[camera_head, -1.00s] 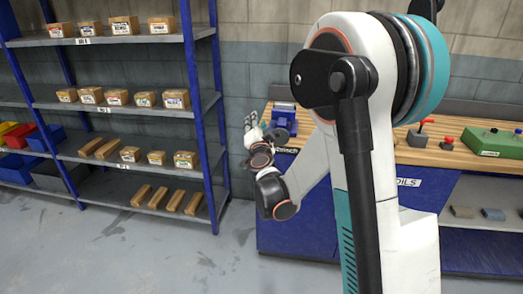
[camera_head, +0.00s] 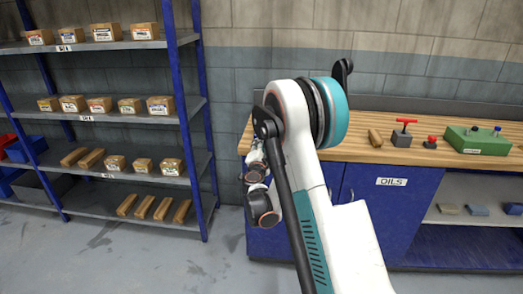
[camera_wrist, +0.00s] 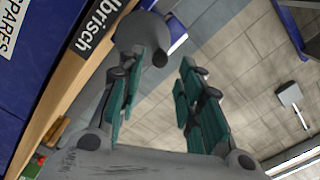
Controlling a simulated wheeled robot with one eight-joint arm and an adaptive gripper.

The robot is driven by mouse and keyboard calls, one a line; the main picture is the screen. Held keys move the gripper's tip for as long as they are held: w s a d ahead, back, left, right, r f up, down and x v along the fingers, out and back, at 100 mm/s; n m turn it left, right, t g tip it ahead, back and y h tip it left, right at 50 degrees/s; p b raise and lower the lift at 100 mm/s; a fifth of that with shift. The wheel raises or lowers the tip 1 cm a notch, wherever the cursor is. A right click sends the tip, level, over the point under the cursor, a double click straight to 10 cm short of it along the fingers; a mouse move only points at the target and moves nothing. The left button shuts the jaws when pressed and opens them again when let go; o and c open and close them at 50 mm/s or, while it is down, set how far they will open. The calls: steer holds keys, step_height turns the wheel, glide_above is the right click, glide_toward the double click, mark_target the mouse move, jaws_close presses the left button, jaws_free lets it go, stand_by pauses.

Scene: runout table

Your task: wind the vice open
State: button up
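In the wrist view a grey rounded metal part with a dark stub (camera_wrist: 143,30), which looks like the vice's handle end, stands out from the bench edge.
The bench top holds a wooden piece (camera_head: 375,138), a red-handled block (camera_head: 403,133), a small red-topped item (camera_head: 430,143) and a green box (camera_head: 478,140). A blue-posted shelf rack (camera_head: 187,110) with boxes stands at the left. Open floor (camera_head: 130,250) lies before it.

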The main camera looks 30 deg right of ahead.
steer(key=w+m, duration=0.1)
steer(key=m, duration=0.3)
steer(key=w+d+m+b, duration=0.1)
steer(key=m, duration=0.3)
steer(key=w+d+m+b, duration=0.1)
steer(key=m, duration=0.3)
steer(key=shift+w+d+m, duration=0.15)
steer(key=shift+w+m, duration=0.05)
steer(key=shift+m, duration=0.1)
stand_by(0.3)
jaws_close()
steer(key=n, duration=0.3)
steer(key=shift+w+a+f, duration=0.15)
steer(key=shift+w+a, duration=0.1)
steer(key=shift+a, duration=0.1)
